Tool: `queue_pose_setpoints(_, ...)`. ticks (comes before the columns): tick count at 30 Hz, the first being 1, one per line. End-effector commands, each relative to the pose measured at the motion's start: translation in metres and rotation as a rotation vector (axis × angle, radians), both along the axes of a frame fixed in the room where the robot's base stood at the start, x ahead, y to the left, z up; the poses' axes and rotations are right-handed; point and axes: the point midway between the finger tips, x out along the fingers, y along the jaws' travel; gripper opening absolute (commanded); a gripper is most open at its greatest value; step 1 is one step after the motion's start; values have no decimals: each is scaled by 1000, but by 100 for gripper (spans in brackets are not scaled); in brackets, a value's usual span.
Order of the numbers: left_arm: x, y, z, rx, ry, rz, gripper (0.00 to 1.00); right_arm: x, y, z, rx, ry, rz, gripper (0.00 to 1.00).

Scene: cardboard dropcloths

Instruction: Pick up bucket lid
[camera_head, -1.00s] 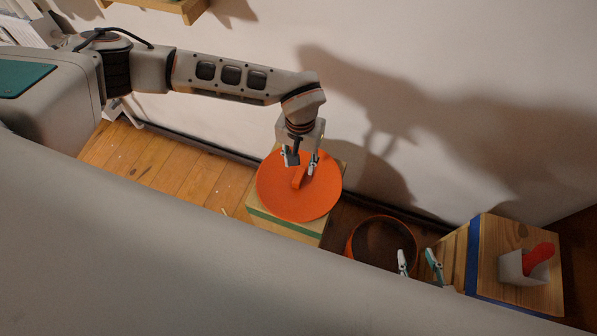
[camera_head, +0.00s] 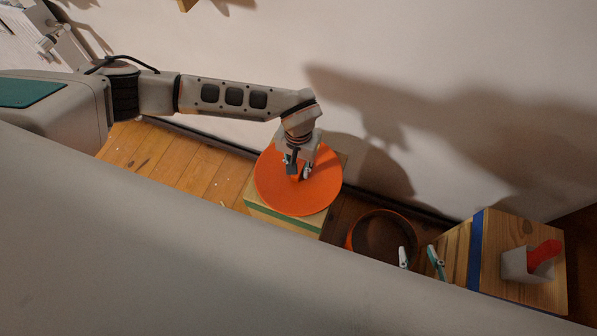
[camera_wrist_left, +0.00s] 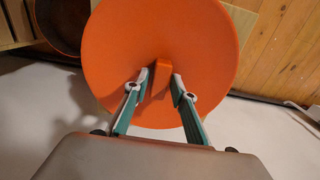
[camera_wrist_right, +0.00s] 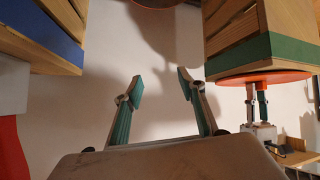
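The orange bucket lid (camera_head: 280,192) lies on a wooden crate with a green stripe in the head view. It also fills much of the left wrist view (camera_wrist_left: 205,50). Its raised handle (camera_wrist_left: 159,80) stands between the fingers of my left gripper (camera_wrist_left: 161,84). That gripper (camera_head: 298,170) is over the lid, its fingers apart with a gap on both sides of the handle. My right gripper (camera_wrist_right: 160,90) is open and empty; its fingertips (camera_head: 419,258) show near the blue-striped crate in the head view.
An orange-rimmed bucket (camera_head: 352,238) stands open on the floor between the green-striped crate (camera_head: 270,220) and the blue-striped crate (camera_head: 505,235). A pale container (camera_head: 517,266) with a red item sits on the latter. The wall is close behind.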

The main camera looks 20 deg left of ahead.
Motion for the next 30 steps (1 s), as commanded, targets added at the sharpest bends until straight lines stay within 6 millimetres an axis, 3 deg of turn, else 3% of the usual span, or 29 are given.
queue_pose_setpoints(1,0,0,0,0,0,0,8,0,0,0,0,-1,0,40)
queue_pose_setpoints(2,0,0,0,0,0,0,0,0,0,0,0,-1,0,40)
queue_pose_setpoints(17,1,0,8,0,-2,-1,0,-2,0,-5,-2,10,1,40)
queue_pose_setpoints(23,2,1,36,1,-6,0,0,0,0,3,-1,2,0,40)
queue_pose_setpoints(30,3,1,101,1,-10,-1,0,1,0,15,10,-7,-5,40)
